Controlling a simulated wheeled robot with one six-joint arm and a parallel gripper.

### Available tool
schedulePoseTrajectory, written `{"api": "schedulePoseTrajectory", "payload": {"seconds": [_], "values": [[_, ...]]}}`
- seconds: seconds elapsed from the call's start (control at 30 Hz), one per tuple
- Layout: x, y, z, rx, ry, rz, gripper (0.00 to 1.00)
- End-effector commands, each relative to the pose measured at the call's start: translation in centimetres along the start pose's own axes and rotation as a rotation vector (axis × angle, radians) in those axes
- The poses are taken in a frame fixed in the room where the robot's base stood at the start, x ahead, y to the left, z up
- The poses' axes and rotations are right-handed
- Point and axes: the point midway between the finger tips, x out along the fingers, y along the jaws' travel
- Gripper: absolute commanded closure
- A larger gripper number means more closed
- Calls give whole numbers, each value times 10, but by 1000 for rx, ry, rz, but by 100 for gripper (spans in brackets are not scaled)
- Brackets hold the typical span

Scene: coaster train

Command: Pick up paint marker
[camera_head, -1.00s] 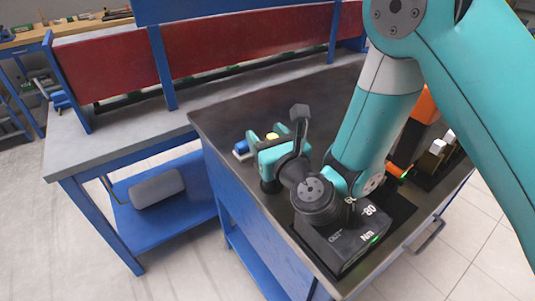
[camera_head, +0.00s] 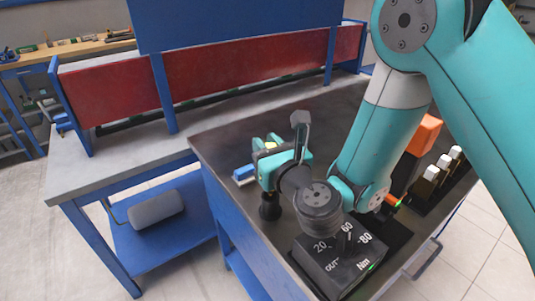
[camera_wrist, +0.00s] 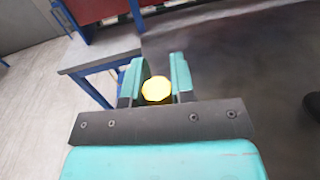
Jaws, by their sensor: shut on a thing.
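The paint marker (camera_wrist: 157,90) shows as a yellow round end between the teal fingers in the wrist view. My gripper (camera_wrist: 155,84) is shut on it, with one finger on each side. In the head view, my gripper (camera_head: 267,146) is over the left part of the dark tabletop, and a small yellow spot of the marker (camera_head: 271,145) shows between its fingers. The rest of the marker is hidden by the gripper. I cannot tell the exact height above the table.
A black box with torque numbers (camera_head: 335,262) stands at the near edge of the dark bench top (camera_head: 225,140). A small blue and white block (camera_head: 244,174) lies left of my gripper. An orange block (camera_head: 424,135) and white-topped pieces (camera_head: 432,172) stand at the right.

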Motion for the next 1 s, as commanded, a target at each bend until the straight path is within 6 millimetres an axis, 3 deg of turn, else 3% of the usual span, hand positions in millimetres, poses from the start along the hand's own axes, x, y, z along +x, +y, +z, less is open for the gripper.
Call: {"api": "schedulePoseTrajectory", "payload": {"seconds": [0.03, 0.1, 0.4, 0.7, 1.0], "values": [[0, 0, 24, 2, -2, -1, 100], [0, 0, 48, 1, -1, -1, 100], [0, 0, 116, -1, -1, -1, 100], [0, 0, 146, -1, -1, -1, 100], [0, 0, 149, 0, -1, -1, 100]]}}
